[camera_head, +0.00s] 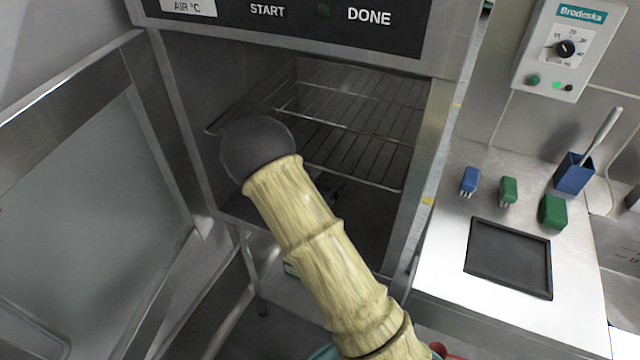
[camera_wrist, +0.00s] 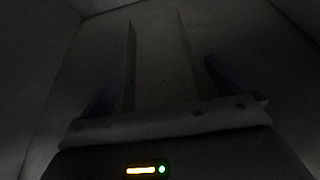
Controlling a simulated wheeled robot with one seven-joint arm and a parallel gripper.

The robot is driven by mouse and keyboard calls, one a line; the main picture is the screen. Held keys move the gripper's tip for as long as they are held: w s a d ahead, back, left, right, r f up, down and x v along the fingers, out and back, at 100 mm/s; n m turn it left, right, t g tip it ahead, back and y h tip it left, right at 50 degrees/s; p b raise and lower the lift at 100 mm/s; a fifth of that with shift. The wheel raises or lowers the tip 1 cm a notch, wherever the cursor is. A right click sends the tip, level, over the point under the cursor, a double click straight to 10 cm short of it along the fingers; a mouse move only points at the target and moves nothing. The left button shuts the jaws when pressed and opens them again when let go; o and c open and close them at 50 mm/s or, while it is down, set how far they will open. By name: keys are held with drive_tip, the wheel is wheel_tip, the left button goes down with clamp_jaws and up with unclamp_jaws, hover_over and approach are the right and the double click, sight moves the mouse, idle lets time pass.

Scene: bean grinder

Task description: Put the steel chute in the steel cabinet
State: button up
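The steel cabinet (camera_head: 438,140) stands open in the head view, with wire racks (camera_head: 355,150) inside. My arm reaches into its opening, and its dark rounded end hides my gripper there. In the dark wrist view, the two fingers of my gripper (camera_wrist: 160,88) stand well apart. Between them is a pale channel with two upright walls, which looks like the steel chute (camera_wrist: 160,65). I cannot tell whether the fingers press on its walls. The chute is not clearly visible in the head view.
The cabinet door (camera_head: 95,190) is swung open at the left. To the right, a steel counter (camera_head: 440,270) holds a black tray (camera_head: 508,258), blue and green brushes, and a blue holder (camera_head: 574,174). A control box (camera_head: 570,48) is on the wall.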

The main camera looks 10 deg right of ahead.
drive_tip(key=shift+r, duration=0.1)
drive_tip(key=shift+r, duration=0.15)
drive_tip(key=v, duration=1.2)
idle(0.3)
